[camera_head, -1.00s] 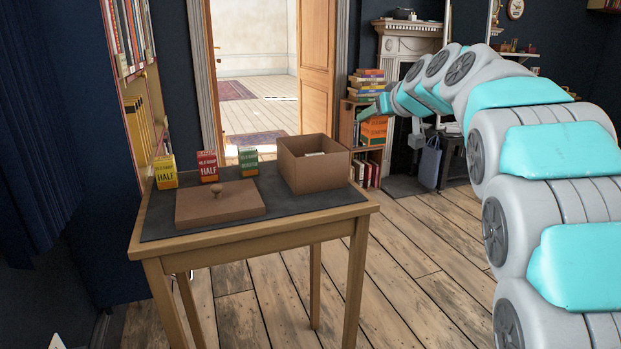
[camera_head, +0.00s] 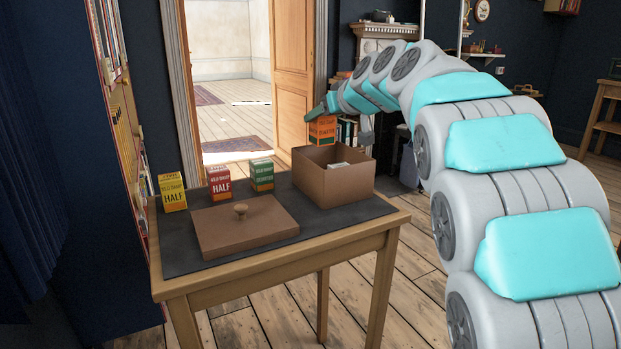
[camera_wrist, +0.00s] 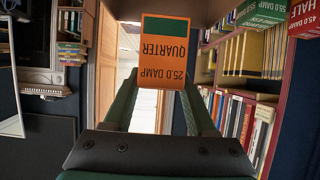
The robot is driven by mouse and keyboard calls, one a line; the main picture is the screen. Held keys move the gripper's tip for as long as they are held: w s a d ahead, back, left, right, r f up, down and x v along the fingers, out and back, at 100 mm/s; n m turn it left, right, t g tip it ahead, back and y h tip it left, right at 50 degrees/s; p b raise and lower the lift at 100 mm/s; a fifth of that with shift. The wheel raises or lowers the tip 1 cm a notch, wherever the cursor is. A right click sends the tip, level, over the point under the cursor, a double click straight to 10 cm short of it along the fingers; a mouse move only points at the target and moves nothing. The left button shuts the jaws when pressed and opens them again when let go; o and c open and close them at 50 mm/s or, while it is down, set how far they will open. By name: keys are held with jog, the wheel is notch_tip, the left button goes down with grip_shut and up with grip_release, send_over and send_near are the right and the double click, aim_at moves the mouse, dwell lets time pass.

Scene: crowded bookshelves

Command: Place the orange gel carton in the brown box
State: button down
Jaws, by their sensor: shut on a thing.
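My gripper (camera_head: 322,113) is shut on the orange gel carton (camera_head: 322,130). The carton is held just behind and above the back edge of the open brown box (camera_head: 347,185) in the head view. In the wrist view the carton (camera_wrist: 165,50) sits between the two fingers (camera_wrist: 160,100), its QUARTER label upside down. The brown box stands on the dark mat at the table's back right, with something pale inside it. Its lid (camera_head: 243,230) with a round knob lies flat on the mat to the left.
A yellow carton (camera_head: 172,193), a red carton (camera_head: 220,185) and a green carton (camera_head: 262,175) stand upright behind the lid on the wooden table (camera_head: 290,268). A bookshelf (camera_head: 122,120) rises at the left. The floor right of the table is clear apart from my arm.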

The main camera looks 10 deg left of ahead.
aim_at(315, 157)
notch_tip(315, 157, down, 10)
jog(key=shift+r+b, duration=0.2)
jog(key=shift+b, duration=0.3)
jog(key=shift+f, duration=0.15)
jog(key=shift+c, duration=1)
grip_release()
jog(key=shift+r, duration=0.2)
jog(key=b+v, duration=0.1)
jog(key=v, duration=1.1)
